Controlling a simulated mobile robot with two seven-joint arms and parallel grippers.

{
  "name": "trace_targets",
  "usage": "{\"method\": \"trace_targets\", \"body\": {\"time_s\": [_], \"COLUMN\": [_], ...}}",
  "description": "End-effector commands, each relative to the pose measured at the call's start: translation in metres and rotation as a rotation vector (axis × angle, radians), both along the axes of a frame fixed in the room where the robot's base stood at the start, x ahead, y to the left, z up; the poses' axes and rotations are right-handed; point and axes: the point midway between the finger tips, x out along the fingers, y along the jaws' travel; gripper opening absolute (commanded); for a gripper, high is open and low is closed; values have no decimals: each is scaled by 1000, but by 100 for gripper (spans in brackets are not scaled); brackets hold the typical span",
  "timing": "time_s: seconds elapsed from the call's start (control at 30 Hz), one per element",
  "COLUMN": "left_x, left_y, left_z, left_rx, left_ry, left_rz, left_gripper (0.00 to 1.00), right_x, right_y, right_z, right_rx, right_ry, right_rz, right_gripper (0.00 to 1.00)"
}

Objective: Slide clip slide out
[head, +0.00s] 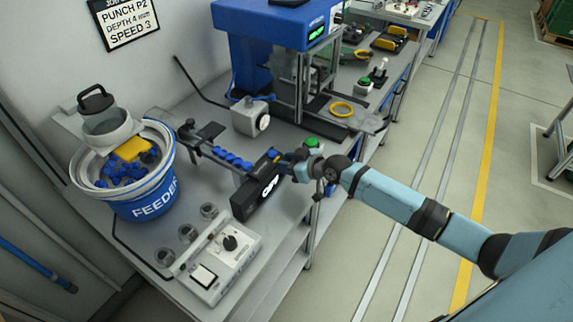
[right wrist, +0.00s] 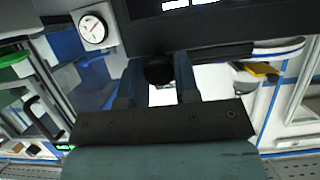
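The black clip slide unit (head: 256,192) with white lettering sits at the end of the feeder rail, where several blue clips (head: 232,160) lie in a row. My right gripper (head: 283,162) is at its right upper end. In the right wrist view a round black knob (right wrist: 159,71) sits between the two fingers (right wrist: 160,80), which close against its sides. The dark body of the unit (right wrist: 215,28) spans the top of that view. The slide's position inside the unit is hard to tell. My left gripper is not in view.
The blue feeder bowl (head: 150,203) stands at the left. A control box (head: 215,262) with a black knob lies in front. A green button (head: 311,142) is close to my gripper.

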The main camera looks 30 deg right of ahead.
Motion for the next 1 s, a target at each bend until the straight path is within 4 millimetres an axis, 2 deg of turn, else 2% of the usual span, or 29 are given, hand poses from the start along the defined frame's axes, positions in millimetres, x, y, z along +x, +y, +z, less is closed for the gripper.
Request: {"method": "trace_targets", "body": {"time_s": [0.03, 0.1, 0.47, 0.57, 1.0], "left_x": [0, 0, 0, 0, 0], "left_y": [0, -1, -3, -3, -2], "left_z": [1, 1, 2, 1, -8], "left_rx": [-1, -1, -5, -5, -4], "left_ry": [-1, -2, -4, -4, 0], "left_rz": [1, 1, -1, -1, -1], "left_gripper": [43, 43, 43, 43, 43], "right_x": [2, 2, -3, -13, -88], "right_y": [-4, -4, -5, -11, -56], "right_z": [2, 2, 3, 6, 42], "right_rx": [-2, -2, -1, -1, -4], "right_ry": [-5, -6, -3, -3, -2], "right_rz": [-7, -7, -4, -4, -3], "right_gripper": [38, 54, 54, 54, 54]}}
